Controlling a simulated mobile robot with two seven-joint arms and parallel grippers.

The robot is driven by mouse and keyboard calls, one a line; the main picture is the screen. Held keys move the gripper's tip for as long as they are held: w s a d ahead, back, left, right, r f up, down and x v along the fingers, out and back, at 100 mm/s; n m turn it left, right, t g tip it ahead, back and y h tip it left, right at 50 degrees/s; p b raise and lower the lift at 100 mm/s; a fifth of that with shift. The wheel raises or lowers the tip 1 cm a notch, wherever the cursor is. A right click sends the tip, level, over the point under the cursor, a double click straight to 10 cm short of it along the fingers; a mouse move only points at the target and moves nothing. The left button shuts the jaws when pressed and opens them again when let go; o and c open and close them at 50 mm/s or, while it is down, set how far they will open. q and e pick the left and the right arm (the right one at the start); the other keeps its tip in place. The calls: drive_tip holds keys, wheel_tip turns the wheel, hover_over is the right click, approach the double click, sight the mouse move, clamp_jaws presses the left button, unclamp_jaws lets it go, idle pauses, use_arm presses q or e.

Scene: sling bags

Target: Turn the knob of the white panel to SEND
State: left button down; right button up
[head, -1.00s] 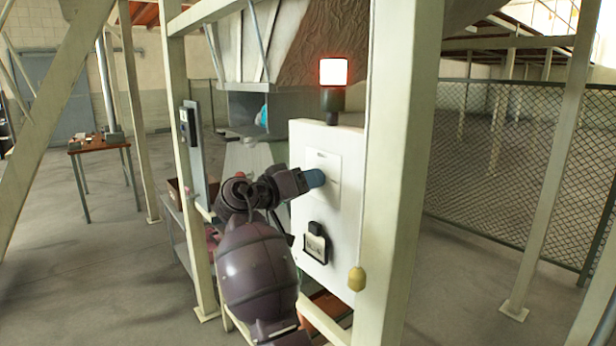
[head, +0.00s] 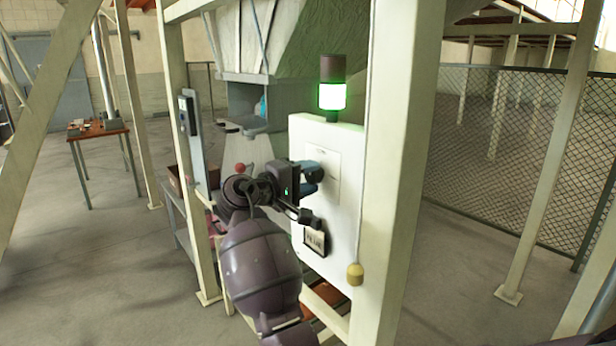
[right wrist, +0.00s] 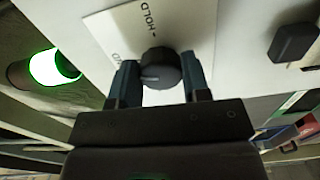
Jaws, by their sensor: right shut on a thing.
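The white panel (head: 335,215) stands upright on a pale steel frame. In the right wrist view its dark round knob (right wrist: 160,69) sits on a pale label plate (right wrist: 200,25). The word HOLD reads beside the knob; a second word near the left finger is partly hidden. A light mark on the knob points to the left in that view, roughly towards that partly hidden word. My right gripper (right wrist: 160,88) is shut on the knob, one finger on each side; in the head view its blue fingers (head: 312,178) reach the panel face. My left gripper is not in view.
A signal lamp (head: 332,95) on the panel's top glows green. A thick post (head: 392,180) stands close on the right. A small table (head: 98,130) is far left.

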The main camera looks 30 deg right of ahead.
drive_tip(key=shift+r+n, duration=0.1)
drive_tip(key=shift+n, duration=1.6)
drive_tip(key=o, duration=0.9)
drive_tip(key=shift+o, duration=0.2)
